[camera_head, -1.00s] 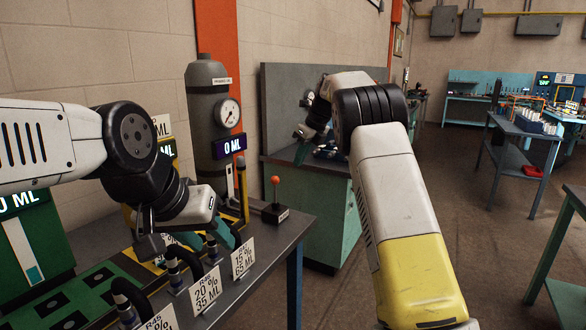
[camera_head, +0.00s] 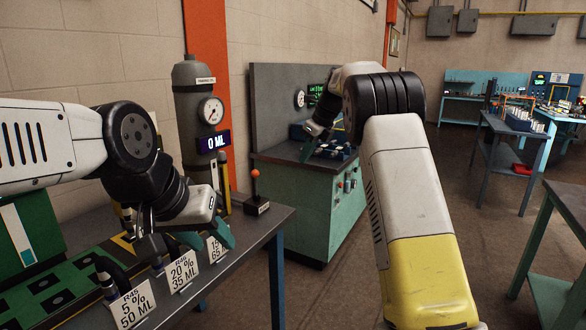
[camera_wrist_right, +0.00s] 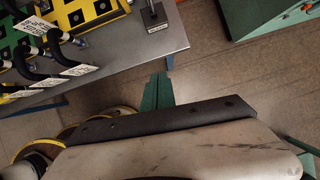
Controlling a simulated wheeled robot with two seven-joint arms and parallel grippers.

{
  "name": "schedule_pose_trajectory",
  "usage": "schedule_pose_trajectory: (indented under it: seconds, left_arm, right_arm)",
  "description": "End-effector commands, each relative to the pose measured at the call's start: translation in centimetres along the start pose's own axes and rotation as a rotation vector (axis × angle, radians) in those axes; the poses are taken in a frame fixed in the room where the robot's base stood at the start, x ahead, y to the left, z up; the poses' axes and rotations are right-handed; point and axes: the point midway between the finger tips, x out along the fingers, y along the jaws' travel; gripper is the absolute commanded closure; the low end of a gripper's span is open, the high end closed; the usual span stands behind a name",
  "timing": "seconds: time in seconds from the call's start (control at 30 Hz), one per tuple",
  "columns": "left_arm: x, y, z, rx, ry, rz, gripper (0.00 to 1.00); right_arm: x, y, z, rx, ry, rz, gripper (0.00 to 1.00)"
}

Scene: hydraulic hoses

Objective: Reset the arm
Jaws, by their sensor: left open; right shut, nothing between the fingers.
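My left gripper (camera_head: 207,238) hangs over the front edge of the hose bench (camera_head: 240,262), beside the hoses and their cards. Its two teal fingers are apart, and I see nothing between them. My right arm (camera_head: 405,190) rises from the bottom right and bends away from me at a black joint. Its gripper (camera_head: 306,150) points down and appears in front of the green cabinet. In the right wrist view the teal fingers (camera_wrist_right: 157,92) are together and empty, with floor showing behind them near the bench corner. Black hoses (camera_wrist_right: 62,52) lie at the upper left there.
A grey tank (camera_head: 190,105) with a gauge stands behind the bench. An orange-knobbed lever (camera_head: 255,188) stands at the bench's right corner. A green cabinet (camera_head: 300,210) with a screen stands beyond. Another table (camera_head: 570,205) is at the right; open floor (camera_head: 480,240) lies between.

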Motion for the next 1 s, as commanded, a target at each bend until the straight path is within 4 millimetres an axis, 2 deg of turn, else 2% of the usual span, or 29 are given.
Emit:
schedule_pose_trajectory:
  seconds: [0.27, 0.47, 0.57, 0.7, 0.87, 1.0]
  left_arm:
    - [0.0, 0.0, 0.0, 0.0, 0.0, 0.0, 0.55]
    - [0.0, 0.0, 0.0, 0.0, 0.0, 0.0, 0.55]
    - [0.0, 0.0, 0.0, 0.0, 0.0, 0.0, 0.55]
    - [0.0, 0.0, 0.0, 0.0, 0.0, 0.0, 0.55]
    - [0.0, 0.0, 0.0, 0.0, 0.0, 0.0, 0.55]
    - [0.0, 0.0, 0.0, 0.0, 0.0, 0.0, 0.55]
  right_arm:
    - [-4.1, 0.8, -2.5, -0.167, -0.023, -0.018, 1.0]
    - [-8.2, 2.8, -5.6, -0.39, -0.038, -0.04, 1.0]
    - [-10.9, 5.0, -8.0, -0.565, -0.045, -0.06, 1.0]
    - [-14.2, 9.2, -12.1, -0.879, -0.036, -0.1, 1.0]
    - [-16.4, 14.8, -16.9, -1.263, 0.006, -0.149, 1.0]
    - [-17.0, 19.9, -21.5, -1.613, 0.078, -0.186, 1.0]
